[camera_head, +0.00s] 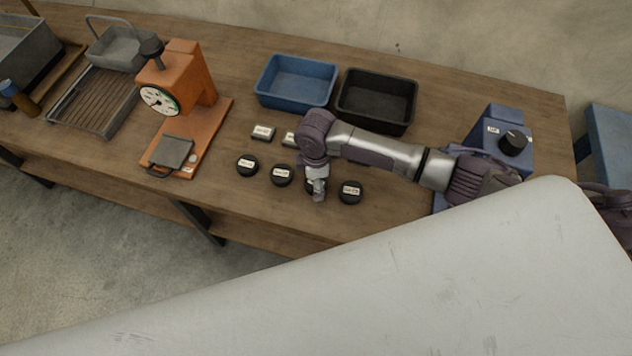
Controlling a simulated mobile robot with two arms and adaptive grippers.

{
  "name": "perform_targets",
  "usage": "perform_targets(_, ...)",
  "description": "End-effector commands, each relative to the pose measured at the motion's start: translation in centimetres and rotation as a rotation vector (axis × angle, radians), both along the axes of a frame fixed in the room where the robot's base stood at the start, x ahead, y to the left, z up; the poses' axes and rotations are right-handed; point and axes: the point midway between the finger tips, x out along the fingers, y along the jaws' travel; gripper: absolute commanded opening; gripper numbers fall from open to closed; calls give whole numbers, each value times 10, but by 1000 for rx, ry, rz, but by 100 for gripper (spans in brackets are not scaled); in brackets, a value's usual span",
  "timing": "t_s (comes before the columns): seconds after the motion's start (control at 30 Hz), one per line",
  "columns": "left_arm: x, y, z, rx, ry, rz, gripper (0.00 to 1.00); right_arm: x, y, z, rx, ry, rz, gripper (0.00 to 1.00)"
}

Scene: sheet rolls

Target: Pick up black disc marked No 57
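Several black discs with small white labels stand in a row on the wooden table: one at the left (247,165), one beside it (282,175), and one at the right (350,191). The labels are too small to read, so I cannot tell which is No 57. My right gripper (318,192) points down into the row, between the second disc and the right one. A dark disc edge shows beside its fingers, mostly hidden by them. I cannot tell whether the fingers touch or hold it. My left gripper is not in view.
A blue tray (296,82) and a black tray (405,101) stand behind the discs. Small labelled blocks (263,132) lie between. An orange dial scale (190,90) stands left; a blue device with a black knob (495,137) stands right. The table's front edge is close to the discs.

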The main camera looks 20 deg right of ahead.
Motion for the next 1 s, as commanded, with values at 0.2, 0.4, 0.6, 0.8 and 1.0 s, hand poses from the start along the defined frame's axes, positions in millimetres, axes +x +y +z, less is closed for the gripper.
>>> perform_targets(0.2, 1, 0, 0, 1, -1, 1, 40, 0, 0, 0, 0, 0, 0, 36)
perform_targets(0.4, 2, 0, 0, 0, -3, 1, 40, 0, 0, 1, 0, 0, 0, 25)
perform_targets(0.6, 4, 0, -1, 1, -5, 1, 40, 1, 0, 4, 0, -1, -1, 25)
perform_targets(0.8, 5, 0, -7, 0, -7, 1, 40, 2, 0, 27, 2, -4, 1, 25)
perform_targets(1.0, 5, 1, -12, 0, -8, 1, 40, -30, -7, 57, 1, 0, 3, 25)
